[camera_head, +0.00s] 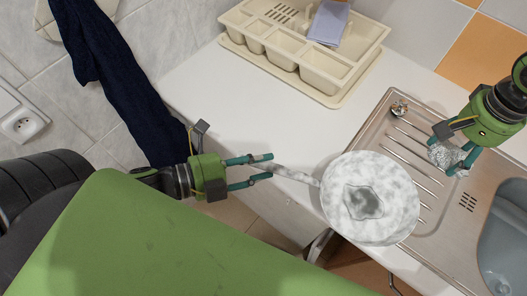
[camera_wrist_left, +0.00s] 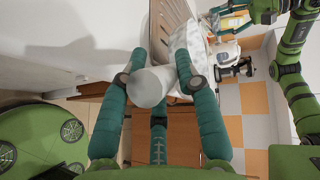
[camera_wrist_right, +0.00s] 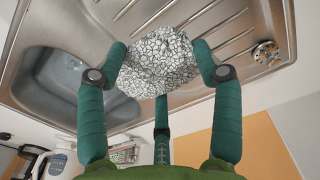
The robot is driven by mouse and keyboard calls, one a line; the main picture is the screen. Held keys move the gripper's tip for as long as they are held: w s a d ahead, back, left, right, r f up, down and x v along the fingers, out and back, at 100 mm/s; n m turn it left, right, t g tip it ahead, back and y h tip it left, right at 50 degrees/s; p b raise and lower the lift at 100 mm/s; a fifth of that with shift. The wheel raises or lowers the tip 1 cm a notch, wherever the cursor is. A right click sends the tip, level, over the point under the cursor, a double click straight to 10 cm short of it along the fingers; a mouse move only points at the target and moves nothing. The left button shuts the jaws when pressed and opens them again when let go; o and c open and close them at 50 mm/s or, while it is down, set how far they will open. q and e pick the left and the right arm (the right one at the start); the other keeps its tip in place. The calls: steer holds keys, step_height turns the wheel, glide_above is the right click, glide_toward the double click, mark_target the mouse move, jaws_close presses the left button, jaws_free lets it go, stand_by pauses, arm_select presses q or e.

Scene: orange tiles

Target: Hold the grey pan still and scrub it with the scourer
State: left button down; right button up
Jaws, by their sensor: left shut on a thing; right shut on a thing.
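The grey pan (camera_head: 385,222) is mottled white and grey, with a darker grey patch in its middle. It rests by the counter's front edge, partly over the sink's drainboard. Its handle (camera_head: 297,175) points left, and my left gripper (camera_head: 263,170) is shut on the handle's end. In the left wrist view the handle end (camera_wrist_left: 148,88) sits between the fingers. The scourer (camera_head: 446,157) is a crumpled silvery mesh pad. My right gripper (camera_head: 450,152) is shut on it, to the right of the pan and apart from it. The scourer (camera_wrist_right: 158,62) also shows between the fingers in the right wrist view.
A metal sink unit (camera_head: 375,127) with a ridged drainboard lies under and right of the pan; its grey basin (camera_head: 505,240) is at the right. A beige cutlery tray (camera_head: 318,68) holding a bluish item stands behind. A dark cloth (camera_head: 115,75) hangs left. White counter is clear between.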

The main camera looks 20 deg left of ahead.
stand_by(0.3)
arm_select(q)
steer(key=shift+w+d+r+x, duration=0.1)
steer(key=shift+r+x, duration=0.4)
steer(key=shift+x, duration=2.45)
steer(key=shift+w+d+r+x, duration=0.15)
steer(key=shift+r+x, duration=0.35)
steer(key=shift+x, duration=2.4)
steer(key=shift+d+r+x, duration=0.1)
steer(key=shift+r+x, duration=0.45)
steer(key=shift+x, duration=2.4)
steer(key=shift+f, duration=0.15)
steer(key=shift+s+f, duration=0.1)
steer(key=shift+f, duration=0.65)
steer(key=shift+f, duration=0.15)
